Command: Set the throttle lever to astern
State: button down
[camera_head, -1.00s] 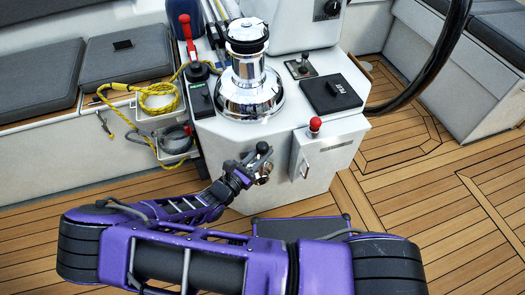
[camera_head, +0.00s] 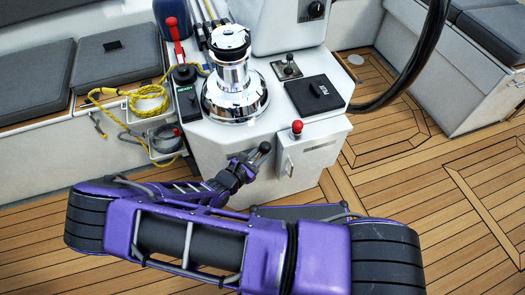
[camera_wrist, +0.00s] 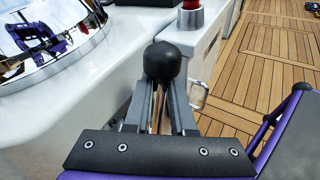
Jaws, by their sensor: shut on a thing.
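The throttle lever has a round black knob (camera_head: 264,147) and stands out from the front face of the white console. In the wrist view its knob (camera_wrist: 162,62) sits at the tips of my gripper's two grey fingers (camera_wrist: 162,88). My gripper (camera_head: 250,160) is shut on the lever just below the knob, with the thin shaft between the fingers. In the head view the lever leans up and to the right. My gripper and wrist hide most of its mount.
A white box with a red knob (camera_head: 297,126) and a wire handle (camera_head: 289,166) stands just right of the lever. A chrome winch (camera_head: 234,90) is above on the console (camera_head: 270,120). Yellow rope (camera_head: 150,98) hangs at left. The teak floor (camera_head: 420,190) at right is clear.

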jog(key=c, duration=0.9)
grip_release()
jog(key=shift+w+d+r, duration=0.1)
jog(key=shift+d+r, duration=0.1)
jog(key=shift+r, duration=0.15)
jog(key=shift+o, duration=0.7)
jog(key=shift+a+f, duration=0.1)
jog(key=shift+f, duration=0.05)
jog(key=v, duration=1.7)
jog(key=shift+s, duration=0.25)
jog(key=shift+a, duration=0.1)
